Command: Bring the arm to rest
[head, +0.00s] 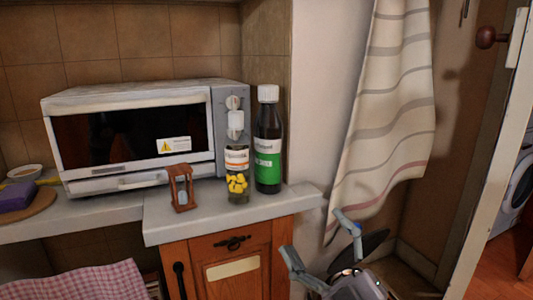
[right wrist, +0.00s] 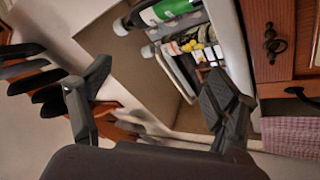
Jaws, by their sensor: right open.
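My right gripper (head: 314,236) is in the lower middle of the head view, in front of the wall and the striped curtain. Its two fingers are spread apart with nothing between them. In the right wrist view (right wrist: 158,75) the fingers are also wide apart and empty. The gripper is to the right of the wooden cabinet (head: 205,250) and lower than the counter top (head: 160,229), clear of the things on it. My left gripper is in neither view.
A dark bottle with a green label (head: 268,145), a jar of yellow pills (head: 237,185) and a small hourglass (head: 182,188) stand on the counter by a toaster oven (head: 90,140). A striped curtain (head: 385,110) hangs at right. Several dark handle-like shapes (right wrist: 30,72) show at left in the wrist view.

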